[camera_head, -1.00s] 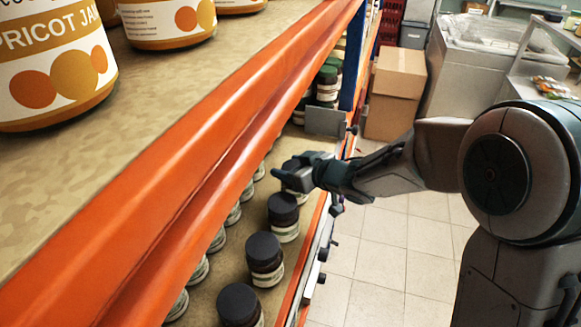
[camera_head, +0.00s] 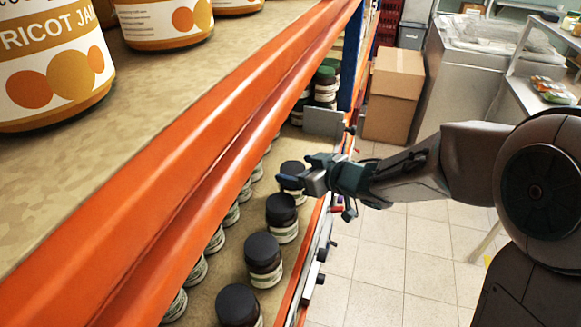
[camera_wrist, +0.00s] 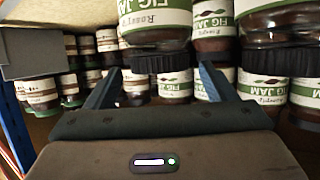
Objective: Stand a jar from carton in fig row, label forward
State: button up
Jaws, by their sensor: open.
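Dark-lidded jars with pale labels stand along the front of the lower shelf, among them a near jar (camera_head: 263,260) and a middle jar (camera_head: 282,217). My gripper (camera_head: 283,183) is open at the farthest front jar (camera_head: 292,168), partly covering it. The wrist view appears upside down. There, a FIG JAM jar (camera_wrist: 155,18) stands just in front of my open fingers (camera_wrist: 160,85), with more fig jars behind it. I see no jar held in the fingers. No open carton of jars is in view.
A grey divider (camera_head: 323,122) stands beyond the fig jars, with green-lidded jars (camera_head: 325,85) past it. An orange shelf beam (camera_head: 190,150) and apricot jam jars (camera_head: 55,70) are above. Cardboard boxes (camera_head: 392,95) stand on the floor beyond. The tiled aisle (camera_head: 380,260) is clear.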

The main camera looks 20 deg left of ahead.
jog(key=v, duration=0.8)
jog(key=shift+d, duration=0.1)
jog(key=w+d+r+m+t+h, duration=0.25)
jog(key=d+m+h, duration=0.2)
jog(key=d, duration=0.45)
jog(key=w+d+r+m+t+h, duration=0.1)
jog(key=w+d+m+t+h, duration=0.3)
jog(key=d, duration=0.6)
jog(key=s+d+f+m+g+h, duration=0.1)
jog(key=s+d+m+g+h, duration=0.3)
jog(key=s+d, duration=0.55)
jog(key=s+f+m+g, duration=0.1)
jog(key=s+f+g, duration=0.1)
jog(key=s, duration=0.9)
jog(key=shift+s+d+f+g, duration=0.3)
jog(key=shift+d+f+g, duration=0.15)
jog(key=shift+g, duration=0.3)
